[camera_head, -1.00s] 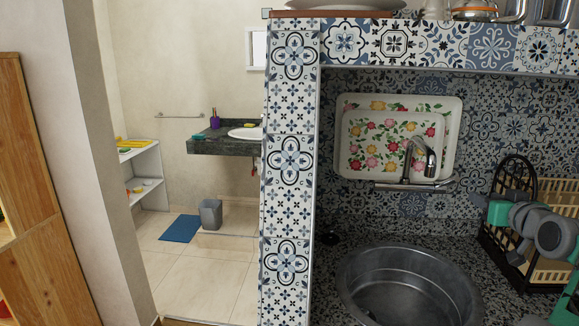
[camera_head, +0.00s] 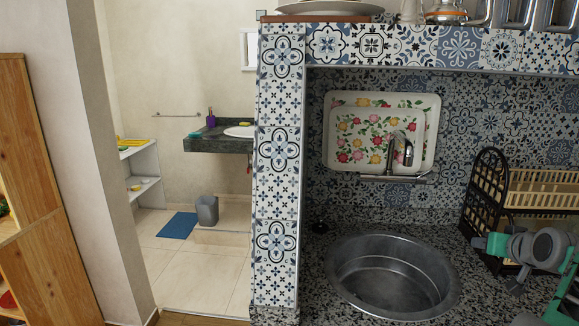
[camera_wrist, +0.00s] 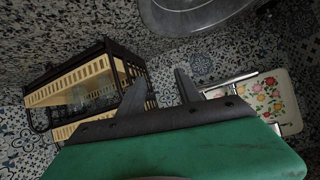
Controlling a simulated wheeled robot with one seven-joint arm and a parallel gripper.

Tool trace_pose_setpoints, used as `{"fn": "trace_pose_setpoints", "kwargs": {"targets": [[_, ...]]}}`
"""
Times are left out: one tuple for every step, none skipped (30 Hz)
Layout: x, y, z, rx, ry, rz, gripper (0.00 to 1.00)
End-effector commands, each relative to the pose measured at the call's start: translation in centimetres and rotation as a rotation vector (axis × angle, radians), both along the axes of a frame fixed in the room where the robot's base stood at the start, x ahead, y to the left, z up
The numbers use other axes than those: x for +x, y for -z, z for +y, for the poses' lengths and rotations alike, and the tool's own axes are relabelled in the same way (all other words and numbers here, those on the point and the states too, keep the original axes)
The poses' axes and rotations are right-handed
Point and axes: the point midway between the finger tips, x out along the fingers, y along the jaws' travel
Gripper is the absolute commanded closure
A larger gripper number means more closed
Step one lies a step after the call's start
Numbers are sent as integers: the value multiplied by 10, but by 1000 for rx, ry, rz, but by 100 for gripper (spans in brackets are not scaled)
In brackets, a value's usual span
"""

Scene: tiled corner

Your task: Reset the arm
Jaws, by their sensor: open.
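My gripper (camera_wrist: 150,72) shows in the wrist view with its two dark fingers spread apart and nothing between them. Behind the fingers is its green body. The fingers point towards the tiled wall and counter area, between the dish rack (camera_wrist: 85,90) on the left and the floral trays (camera_wrist: 275,100) on the right. In the head view, green and grey parts of my arm are at the lower right, in front of the dish rack (camera_head: 489,190). I cannot make out the fingers clearly there.
A round metal sink (camera_head: 390,278) is set in the speckled counter. A faucet (camera_head: 400,150) stands before the floral trays (camera_head: 340,110). A tiled pillar (camera_head: 278,160) and a tiled shelf (camera_head: 430,45) frame the corner. Open floor (camera_head: 195,265) lies beyond, left of the pillar.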

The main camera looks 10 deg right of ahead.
Motion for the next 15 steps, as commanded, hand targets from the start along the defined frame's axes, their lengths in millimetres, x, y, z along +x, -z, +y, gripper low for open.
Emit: {"fn": "trace_pose_setpoints", "kwargs": {"targets": [[-8, 17, 1, 34, 21, 37, 59], [-14, 28, 1, 58, 37, 63, 59], [-23, 44, 3, 91, 58, 99, 59], [-30, 56, 4, 116, 76, 127, 59], [-39, 69, 7, 145, 94, 158, 59], [-52, 86, 12, 186, 121, 202, 59], [-63, 100, 16, 218, 143, 238, 59], [-75, 113, 22, 251, 168, 277, 59], [-94, 131, 33, 301, 206, 334, 59], [-109, 144, 45, 340, 233, 381, 59], [-121, 156, 60, 377, 254, 431, 59], [-136, 170, 84, 421, 274, 499, 59], [-144, 177, 105, 446, 279, 549, 59], [-151, 184, 127, 467, 279, 598, 59], [-160, 191, 157, 484, 273, 662, 59]]}}
